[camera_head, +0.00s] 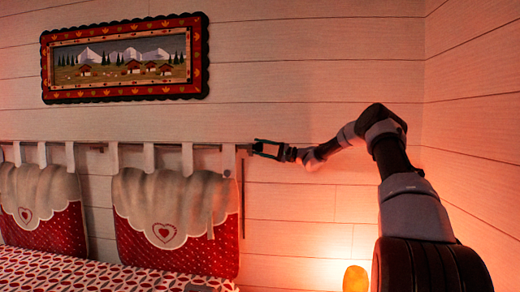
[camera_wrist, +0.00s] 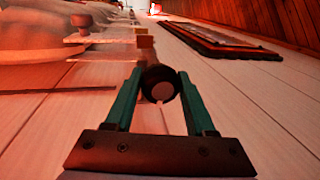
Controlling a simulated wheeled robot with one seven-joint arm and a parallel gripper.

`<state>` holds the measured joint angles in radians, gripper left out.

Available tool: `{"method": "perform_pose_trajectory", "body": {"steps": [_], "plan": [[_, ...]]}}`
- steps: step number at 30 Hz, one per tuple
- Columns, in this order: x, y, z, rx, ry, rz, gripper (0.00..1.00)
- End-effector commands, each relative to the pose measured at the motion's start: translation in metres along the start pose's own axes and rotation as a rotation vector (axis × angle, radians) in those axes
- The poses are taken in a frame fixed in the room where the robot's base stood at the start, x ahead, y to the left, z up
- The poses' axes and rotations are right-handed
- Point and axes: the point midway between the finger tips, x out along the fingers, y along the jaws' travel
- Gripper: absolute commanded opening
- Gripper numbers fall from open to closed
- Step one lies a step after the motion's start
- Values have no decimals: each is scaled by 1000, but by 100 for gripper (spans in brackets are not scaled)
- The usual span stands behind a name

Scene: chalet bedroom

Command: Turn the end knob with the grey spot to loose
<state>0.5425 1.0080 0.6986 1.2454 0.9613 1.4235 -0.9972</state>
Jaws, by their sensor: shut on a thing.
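The end knob (camera_wrist: 158,78) is round and dark, with a pale grey spot (camera_wrist: 163,91) on the lower part of its face. It sits between the fingertips of my gripper (camera_wrist: 158,74) in the wrist view, and the jaws are shut on it. In the head view my gripper (camera_head: 256,148) reaches in from the right to the right end of the rod (camera_head: 96,147). The knob is too small there to make out. The spot is in plain sight in the wrist view; the fingers cover the knob's sides.
Red and white cushions (camera_head: 170,245) hang by fabric tabs from the rod along the plank wall. A framed mountain picture (camera_head: 125,60) hangs above. A glowing orange lamp (camera_head: 356,279) stands low at the right. The wall around my gripper is bare.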

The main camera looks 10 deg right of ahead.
Motion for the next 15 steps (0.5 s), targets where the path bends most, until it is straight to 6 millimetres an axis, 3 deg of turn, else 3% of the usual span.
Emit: {"method": "perform_pose_trajectory", "body": {"steps": [15], "plan": [[-1, 3, 0, -27, -5, 5, 0]]}}
